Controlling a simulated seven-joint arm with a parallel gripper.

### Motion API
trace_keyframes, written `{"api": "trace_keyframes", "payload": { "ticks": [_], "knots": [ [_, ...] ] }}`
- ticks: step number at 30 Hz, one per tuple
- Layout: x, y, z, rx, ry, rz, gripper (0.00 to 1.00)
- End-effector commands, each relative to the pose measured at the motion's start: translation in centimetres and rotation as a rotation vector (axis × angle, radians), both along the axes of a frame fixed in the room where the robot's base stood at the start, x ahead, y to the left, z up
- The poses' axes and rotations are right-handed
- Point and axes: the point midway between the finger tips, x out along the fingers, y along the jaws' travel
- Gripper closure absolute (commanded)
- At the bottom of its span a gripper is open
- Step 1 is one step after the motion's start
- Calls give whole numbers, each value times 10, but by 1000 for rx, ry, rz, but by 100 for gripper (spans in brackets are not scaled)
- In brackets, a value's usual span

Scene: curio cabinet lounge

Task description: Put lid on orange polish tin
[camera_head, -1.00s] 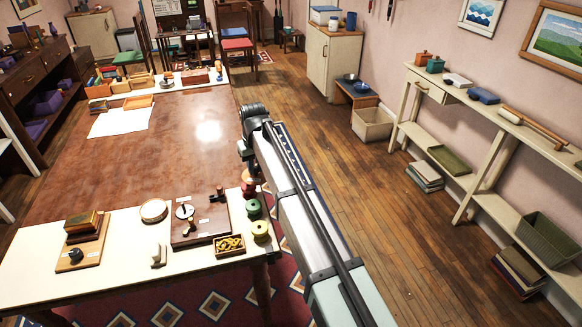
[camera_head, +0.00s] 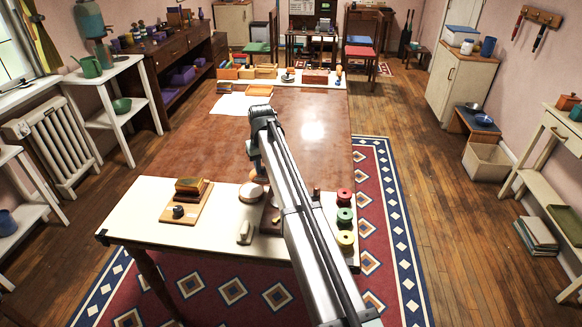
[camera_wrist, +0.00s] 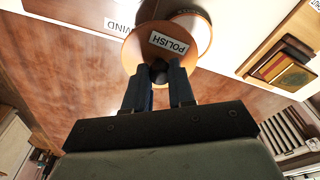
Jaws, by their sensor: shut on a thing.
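In the wrist view, my gripper (camera_wrist: 160,80) is shut on the black knob of a round orange-brown lid (camera_wrist: 140,47) with a white POLISH label. The lid hangs beyond the fingertips. Just behind it, partly hidden by it, is a round orange-brown tin (camera_wrist: 203,28) with a pale top; the frames do not show whether lid and tin touch. In the head view, what looks like this tin (camera_head: 249,193) stands on the white near strip of the table, just below my gripper (camera_head: 258,174). The held lid is hardly visible there.
Left of the tin is a wooden board with stacked blocks (camera_head: 190,187) and a dark knobbed piece (camera_head: 179,211). A small pale block (camera_head: 245,230) stands in front. My arm hides much of a brown board (camera_head: 270,220). Red, green and yellow spools (camera_head: 345,215) line the right edge.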

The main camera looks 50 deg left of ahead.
Motion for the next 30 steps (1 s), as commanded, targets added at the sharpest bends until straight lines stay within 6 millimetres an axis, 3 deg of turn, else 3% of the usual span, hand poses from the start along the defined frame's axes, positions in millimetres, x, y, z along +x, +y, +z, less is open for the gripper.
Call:
{"api": "trace_keyframes", "payload": {
  "ticks": [3,9,23,30],
  "knots": [
    [-20,17,-1,0,0,29,100],
    [-36,27,-1,0,1,50,100],
    [-37,27,-2,-1,1,50,100],
    [-37,27,-12,-1,1,50,100]
  ]
}}
